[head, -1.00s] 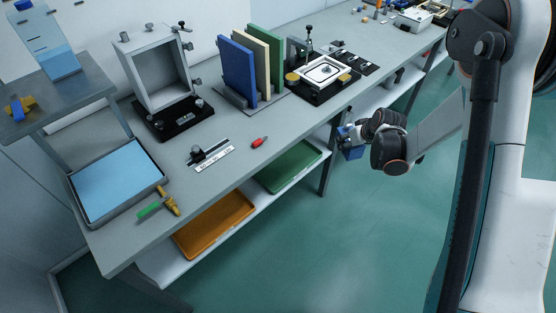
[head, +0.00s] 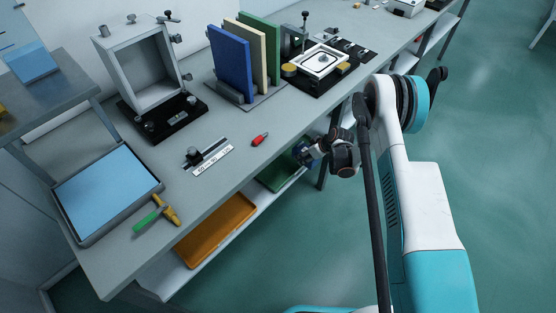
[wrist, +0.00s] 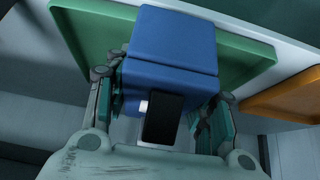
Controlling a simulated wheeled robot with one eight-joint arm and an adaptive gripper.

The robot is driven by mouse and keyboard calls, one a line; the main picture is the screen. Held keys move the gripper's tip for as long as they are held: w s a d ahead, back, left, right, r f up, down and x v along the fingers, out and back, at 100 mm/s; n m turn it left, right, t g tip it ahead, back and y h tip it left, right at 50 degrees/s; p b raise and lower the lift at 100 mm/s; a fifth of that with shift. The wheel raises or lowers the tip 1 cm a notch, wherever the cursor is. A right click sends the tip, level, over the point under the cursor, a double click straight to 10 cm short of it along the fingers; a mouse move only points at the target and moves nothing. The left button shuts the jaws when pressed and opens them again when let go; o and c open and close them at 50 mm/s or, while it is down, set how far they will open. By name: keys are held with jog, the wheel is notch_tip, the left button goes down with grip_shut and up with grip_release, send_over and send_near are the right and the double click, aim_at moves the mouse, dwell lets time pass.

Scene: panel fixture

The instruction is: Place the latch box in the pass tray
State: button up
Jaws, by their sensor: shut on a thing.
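The latch box appears as a blue box with a black and white latch on its face, large in the wrist view (wrist: 170,50). My gripper (wrist: 168,108) is shut on it, with a finger on each side. In the head view my gripper (head: 306,152) is at the bench's front edge, by the lower shelf, and only a little of the blue box shows. A green tray (head: 272,182), which may be the pass tray, lies on that shelf, partly hidden by the bench top. In the wrist view the box overlaps the green tray (wrist: 247,60); I cannot tell whether they touch.
An orange tray (head: 214,232) lies beside the green one on the shelf (head: 164,280). The bench top (head: 225,185) overhangs both. A red-handled tool (head: 260,139), a green-and-yellow tool (head: 157,214) and a blue-topped tray (head: 105,190) are on the bench. Open floor lies to the right.

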jog(key=a+f+b, duration=0.1)
jog(key=a, duration=0.2)
jog(key=a+f+b, duration=0.1)
jog(key=a+f, duration=0.1)
jog(key=a, duration=0.1)
jog(key=a+f, duration=0.1)
jog(key=a, duration=0.2)
jog(key=shift+w+f+b, duration=0.1)
jog(key=shift+f+b, duration=0.25)
jog(key=shift+b, duration=0.05)
jog(key=a+f, duration=0.1)
jog(key=a+f+b, duration=0.1)
jog(key=a, duration=0.1)
jog(key=shift+w+a+f+b, duration=0.1)
jog(key=shift+a+f+b, duration=0.05)
jog(key=shift+f+b, duration=0.15)
jog(key=shift+r, duration=0.15)
jog(key=o, duration=1.5)
jog(key=p+v, duration=0.4)
jog(key=v, duration=0.8)
